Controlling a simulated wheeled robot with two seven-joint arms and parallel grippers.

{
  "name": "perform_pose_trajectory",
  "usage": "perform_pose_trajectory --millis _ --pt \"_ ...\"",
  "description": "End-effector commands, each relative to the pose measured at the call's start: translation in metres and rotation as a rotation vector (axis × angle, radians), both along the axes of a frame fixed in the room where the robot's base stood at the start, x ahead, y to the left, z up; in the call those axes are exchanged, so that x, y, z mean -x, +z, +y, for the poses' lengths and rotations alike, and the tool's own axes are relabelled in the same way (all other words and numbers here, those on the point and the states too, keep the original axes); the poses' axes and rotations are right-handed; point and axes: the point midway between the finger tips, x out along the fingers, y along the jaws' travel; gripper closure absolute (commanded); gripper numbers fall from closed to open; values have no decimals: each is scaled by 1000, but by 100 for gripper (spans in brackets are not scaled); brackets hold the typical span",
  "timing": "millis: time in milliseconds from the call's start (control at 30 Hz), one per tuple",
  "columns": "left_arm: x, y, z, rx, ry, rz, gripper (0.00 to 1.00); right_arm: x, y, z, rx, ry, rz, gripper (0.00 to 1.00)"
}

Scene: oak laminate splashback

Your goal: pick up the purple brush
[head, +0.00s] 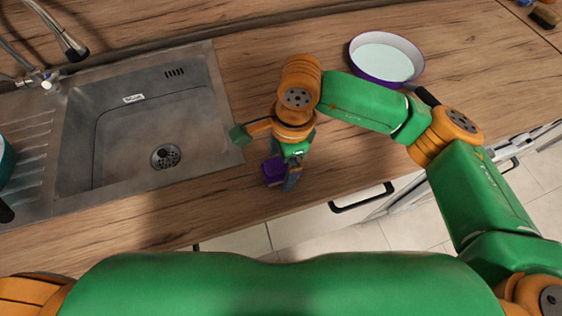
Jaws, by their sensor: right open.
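The purple brush (274,171) is on the wooden counter near its front edge, right of the sink. Only a purple block-like part of it shows; the rest is hidden by my right gripper or too small to make out. My right gripper (287,179) points down over the counter, right at the purple part, with its jaws open. I cannot tell whether the brush lies between the fingers or beside them. My left gripper is not in view.
A steel sink (215,110) with a tap (40,80) is on the left. A purple-sided pan (388,59) sits behind my right forearm. A brown object (545,17) lies at the far right. Counter (235,200) left of the gripper is clear.

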Motion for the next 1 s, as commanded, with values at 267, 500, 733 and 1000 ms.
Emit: perform_pose_trajectory --millis 267,500,733,1000 --pt "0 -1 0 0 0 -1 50 0 0 0 -2 0 1 62" --pt "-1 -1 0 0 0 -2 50 0 0 0 -2 -1 1 98" --pt "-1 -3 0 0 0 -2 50 -1 8 1 -3 -1 -1 98" --pt "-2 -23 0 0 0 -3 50 32 66 0 -5 7 -10 98"
